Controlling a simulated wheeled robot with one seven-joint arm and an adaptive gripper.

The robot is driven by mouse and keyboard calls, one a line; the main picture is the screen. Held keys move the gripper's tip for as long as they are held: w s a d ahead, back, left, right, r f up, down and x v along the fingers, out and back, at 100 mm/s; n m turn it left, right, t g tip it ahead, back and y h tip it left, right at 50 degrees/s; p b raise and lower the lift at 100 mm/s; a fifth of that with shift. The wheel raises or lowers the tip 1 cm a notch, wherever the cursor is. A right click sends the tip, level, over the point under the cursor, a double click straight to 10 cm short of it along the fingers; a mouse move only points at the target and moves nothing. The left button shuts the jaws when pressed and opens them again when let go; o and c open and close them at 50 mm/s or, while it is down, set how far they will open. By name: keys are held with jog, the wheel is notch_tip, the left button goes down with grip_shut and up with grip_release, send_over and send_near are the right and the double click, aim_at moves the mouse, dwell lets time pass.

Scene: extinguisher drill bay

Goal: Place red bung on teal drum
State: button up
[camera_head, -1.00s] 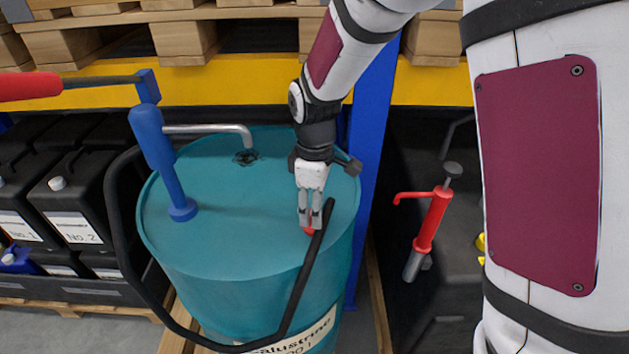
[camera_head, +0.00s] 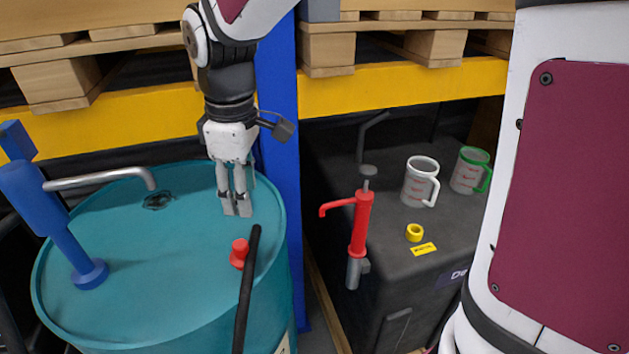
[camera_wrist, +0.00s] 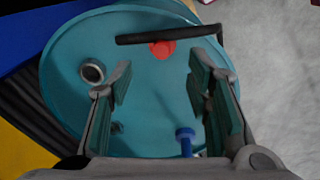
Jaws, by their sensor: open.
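The red bung (camera_head: 240,252) sits on the top of the teal drum (camera_head: 150,300), near its right side and beside a black hose. The bung also shows in the wrist view (camera_wrist: 162,49), beyond the fingertips and close to the hose. My gripper (camera_head: 237,206) is above the drum top, a little behind the bung and apart from it. In the wrist view its fingers (camera_wrist: 158,85) are spread with nothing between them. The teal drum top (camera_wrist: 150,110) fills the middle of the wrist view.
A blue hand pump (camera_head: 60,220) with a grey spout stands on the drum's left. A black hose (camera_head: 246,290) crosses the rim. A blue rack post (camera_head: 280,170) stands right behind. A dark container (camera_head: 330,170) carries a red pump (camera_head: 361,225), two jugs (camera_head: 420,182) and a yellow ring (camera_head: 414,232).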

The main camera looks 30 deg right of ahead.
jog(key=s+d+r+m+t, duration=0.2)
jog(key=s+d+m, duration=0.3)
jog(key=s, duration=0.3)
jog(key=s+d+r+m+t, duration=0.2)
jog(key=s+d+r+m, duration=0.2)
jog(key=s+m, duration=0.2)
jog(key=s, duration=0.2)
jog(key=shift+s+d+r+m+t, duration=0.3)
jog(key=shift+d+r+t, duration=0.1)
